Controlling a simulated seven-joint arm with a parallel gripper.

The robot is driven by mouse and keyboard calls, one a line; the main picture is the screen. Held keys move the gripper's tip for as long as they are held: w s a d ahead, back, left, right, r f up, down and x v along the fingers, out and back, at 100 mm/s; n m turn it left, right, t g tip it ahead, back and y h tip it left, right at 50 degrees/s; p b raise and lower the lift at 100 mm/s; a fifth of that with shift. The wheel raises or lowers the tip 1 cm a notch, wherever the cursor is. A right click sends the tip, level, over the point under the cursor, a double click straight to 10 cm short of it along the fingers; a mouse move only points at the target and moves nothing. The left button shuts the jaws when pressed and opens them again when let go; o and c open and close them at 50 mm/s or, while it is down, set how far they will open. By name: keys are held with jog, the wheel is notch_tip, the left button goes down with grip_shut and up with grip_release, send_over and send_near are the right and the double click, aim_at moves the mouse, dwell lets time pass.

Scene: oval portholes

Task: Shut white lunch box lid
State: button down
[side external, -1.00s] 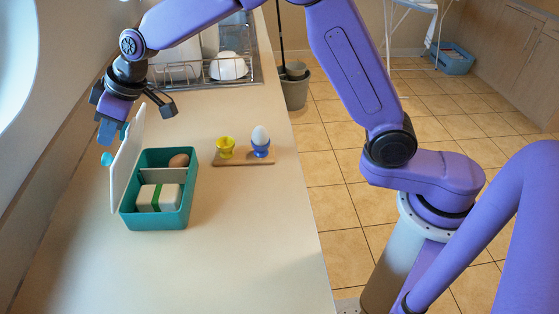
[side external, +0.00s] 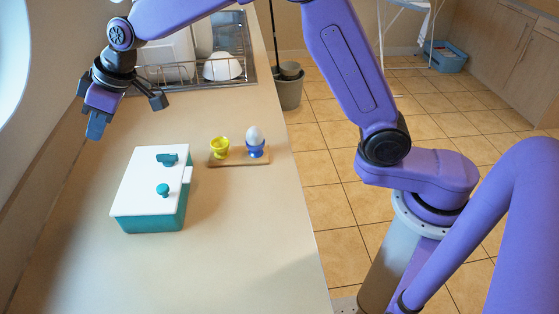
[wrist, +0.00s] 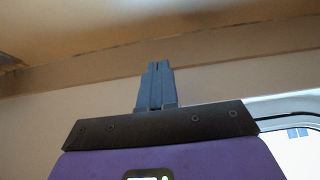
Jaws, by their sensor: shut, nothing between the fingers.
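The lunch box (side external: 157,222) is teal and stands on the counter. Its white lid (side external: 142,192) lies flat over the top of the box and covers what is inside. The lid carries a teal knob (side external: 162,190) and a teal latch-like piece (side external: 167,158). My gripper (side external: 96,132) is above the counter, behind and to the left of the box, clear of the lid. Its blue-grey fingers are together and empty. In the wrist view the fingers (wrist: 155,85) are side by side, pointing at a plain wall.
A wooden board (side external: 238,159) with a yellow egg cup (side external: 219,148) and a blue egg cup holding a white egg (side external: 255,135) stands right of the box. A dish rack with a white bowl (side external: 222,68) is at the back. The counter in front is clear.

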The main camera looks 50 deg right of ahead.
jog(key=shift+r, duration=2.05)
jog(key=s+d+f+n+g+h, duration=0.1)
jog(key=s+d+f, duration=0.2)
jog(key=s+d, duration=0.6)
jog(key=s+d+f+n+g+h, duration=0.1)
jog(key=s+d+f+g+h, duration=0.1)
jog(key=s+d, duration=0.8)
jog(key=s+d+f+n+g+h, duration=0.1)
jog(key=s+d+f, duration=0.3)
jog(key=s+d, duration=0.5)
jog(key=s, duration=1.1)
jog(key=shift+s+d+n+g, duration=0.3)
jog(key=c, duration=1.8)
grip_release()
jog(key=shift+r, duration=0.1)
